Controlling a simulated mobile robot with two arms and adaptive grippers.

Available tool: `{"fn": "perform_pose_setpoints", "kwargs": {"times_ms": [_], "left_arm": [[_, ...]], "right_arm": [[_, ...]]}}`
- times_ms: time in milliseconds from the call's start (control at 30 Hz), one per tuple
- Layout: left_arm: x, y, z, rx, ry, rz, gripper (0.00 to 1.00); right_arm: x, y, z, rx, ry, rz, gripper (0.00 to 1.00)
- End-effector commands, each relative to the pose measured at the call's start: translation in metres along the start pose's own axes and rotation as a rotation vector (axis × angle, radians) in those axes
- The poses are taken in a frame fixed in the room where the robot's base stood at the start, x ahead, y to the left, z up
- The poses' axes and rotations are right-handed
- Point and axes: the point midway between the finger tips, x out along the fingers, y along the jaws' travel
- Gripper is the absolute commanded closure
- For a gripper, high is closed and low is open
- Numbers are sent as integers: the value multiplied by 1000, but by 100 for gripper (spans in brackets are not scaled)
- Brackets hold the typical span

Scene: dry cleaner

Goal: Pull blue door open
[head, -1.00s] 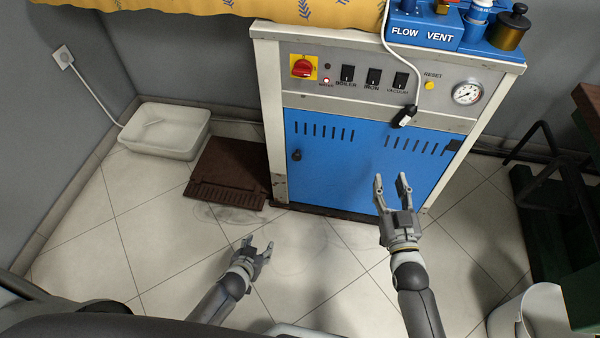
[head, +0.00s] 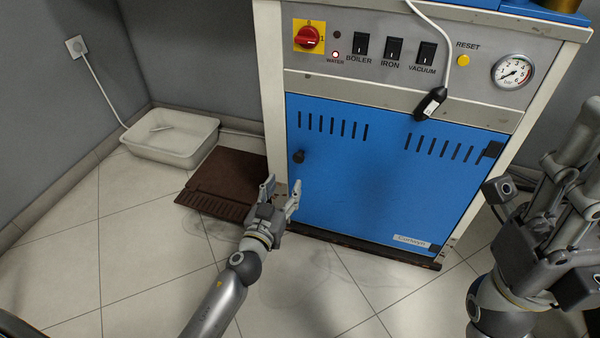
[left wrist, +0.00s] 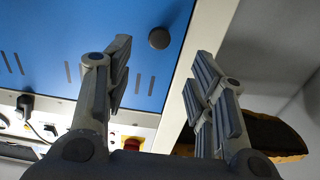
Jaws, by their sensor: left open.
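The blue door (head: 375,190) is on the front of a cream cabinet and looks shut. Its small dark knob (head: 298,156) is near the left edge; hinges show at the right. My left gripper (head: 282,187) is open and empty, just below the knob in the head view. In the left wrist view, the knob (left wrist: 159,38) shows beyond and between the two spread fingers (left wrist: 164,50), apart from them, on the blue door (left wrist: 120,15). My right gripper (head: 575,150) is large at the right edge, partly cut off; its opening is unclear.
Above the door is a control panel (head: 385,75) with a red switch (head: 309,38), a gauge (head: 512,72) and a hanging cable plug (head: 431,103). A brown mat (head: 228,185) and white tray (head: 171,139) lie on the floor at left. Floor before the door is mostly clear.

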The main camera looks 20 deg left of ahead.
Motion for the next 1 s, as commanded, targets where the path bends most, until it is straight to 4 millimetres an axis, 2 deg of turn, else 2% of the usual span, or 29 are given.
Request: {"fn": "perform_pose_setpoints", "kwargs": {"times_ms": [100,267,700,1000], "left_arm": [[4,0,-3,1,11,1,49],[20,0,-4,2,11,2,49],[87,0,-2,3,8,1,49],[108,0,-3,0,7,1,49]], "right_arm": [[1,0,-7,1,20,-1,60],[2,0,-6,0,22,-2,60],[4,-2,-7,-4,45,-13,60],[8,-3,-9,-6,60,-21,60]]}}
